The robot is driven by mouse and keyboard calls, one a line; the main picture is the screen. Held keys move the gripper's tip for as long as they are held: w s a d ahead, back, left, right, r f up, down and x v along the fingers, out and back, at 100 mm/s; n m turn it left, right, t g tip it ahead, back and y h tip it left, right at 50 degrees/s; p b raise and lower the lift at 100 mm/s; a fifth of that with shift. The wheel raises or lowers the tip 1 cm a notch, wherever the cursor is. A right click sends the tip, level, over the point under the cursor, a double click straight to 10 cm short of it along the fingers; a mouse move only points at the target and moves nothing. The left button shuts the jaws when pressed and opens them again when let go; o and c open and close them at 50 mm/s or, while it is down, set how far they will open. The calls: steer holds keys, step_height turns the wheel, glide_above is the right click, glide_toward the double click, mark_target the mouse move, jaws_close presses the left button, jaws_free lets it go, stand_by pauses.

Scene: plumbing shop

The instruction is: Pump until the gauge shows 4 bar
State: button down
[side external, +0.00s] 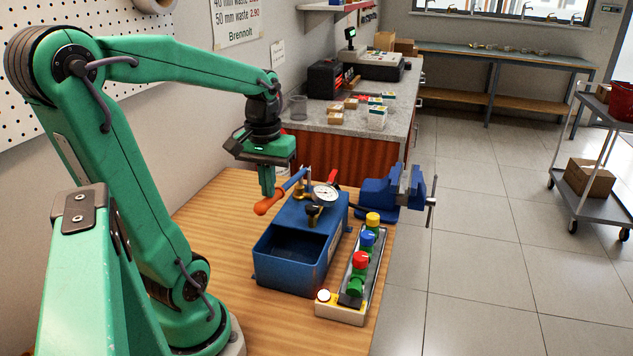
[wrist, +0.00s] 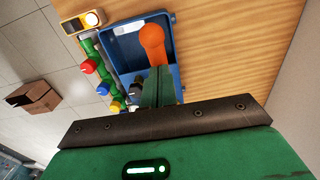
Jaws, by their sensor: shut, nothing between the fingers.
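The blue test pump (side external: 296,242) stands on the wooden bench with its open tank at the near end. Its lever has a blue shaft and an orange grip (side external: 268,205), which points to the left above the tank's edge. The round white gauge (side external: 325,192) sits on top of the pump; its needle is too small to read. My gripper (side external: 268,190) is shut and empty, fingers pointing down close to the lever beside the orange grip. In the wrist view the orange grip (wrist: 152,42) shows just beyond the shut fingers (wrist: 160,88). I cannot tell whether they touch the lever.
A manifold (side external: 358,265) with red, blue and yellow knobs and a lit lamp (side external: 323,296) stands right of the pump. A blue vise (side external: 395,192) sits at the bench's far right edge. Bare bench (side external: 215,225) lies left of the pump.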

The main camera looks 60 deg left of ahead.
steer(key=shift+s+d+f, duration=0.15)
steer(key=shift+f, duration=0.85)
steer(key=shift+s+d+f, duration=0.1)
steer(key=shift+f, duration=0.85)
steer(key=shift+s+d+f, duration=0.15)
steer(key=shift+f, duration=0.85)
steer(key=r, duration=0.3)
steer(key=w+a+r, duration=0.1)
steer(key=r, duration=0.7)
steer(key=shift+w+a+r, duration=0.2)
steer(key=shift+w, duration=0.05)
steer(key=shift+r, duration=0.2)
steer(key=shift+r, duration=2.5)
steer(key=d+f+m+t, duration=0.2)
steer(key=d+f+m, duration=0.2)
steer(key=d, duration=0.3)
steer(key=d+f+m+t, duration=0.3)
steer(key=d+f+m, duration=0.1)
steer(key=d, duration=0.4)
steer(key=shift+w+m+t, duration=0.25)
steer(key=shift+m+t, duration=0.05)
steer(key=shift+m, duration=0.2)
